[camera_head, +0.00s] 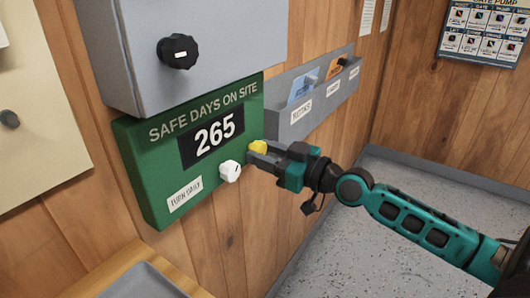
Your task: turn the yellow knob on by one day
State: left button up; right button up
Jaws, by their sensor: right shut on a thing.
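The yellow knob (258,147) sits at the right edge of the green "SAFE DAYS ON SITE" board (150,150), which is on the wooden wall. The counter display (213,134) on the board reads 265. My right gripper (257,155) is shut on the yellow knob, and its fingers hide part of it. A white knob (230,171) is on the board below the display, left of my right gripper. A "TURN DAILY" label (185,194) is at the board's lower left. My left gripper does not show.
A grey box (225,50) with a black knob (179,51) stands out above the board. A grey rack (335,97) with cards is on the wall to the right. A tray (150,282) lies on a wooden surface at the bottom left. The floor at right is clear.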

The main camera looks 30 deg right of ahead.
pick_arm(q)
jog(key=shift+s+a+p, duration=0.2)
jog(key=shift+p, duration=0.15)
pick_arm(e)
jog(key=m, duration=0.4)
jog(key=shift+m, duration=0.7)
jog(key=shift+a, duration=0.1)
jog(key=o, duration=1.1)
jog(key=shift+c, duration=0.2)
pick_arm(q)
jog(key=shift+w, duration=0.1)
pick_arm(e)
jog(key=shift+s, duration=0.15)
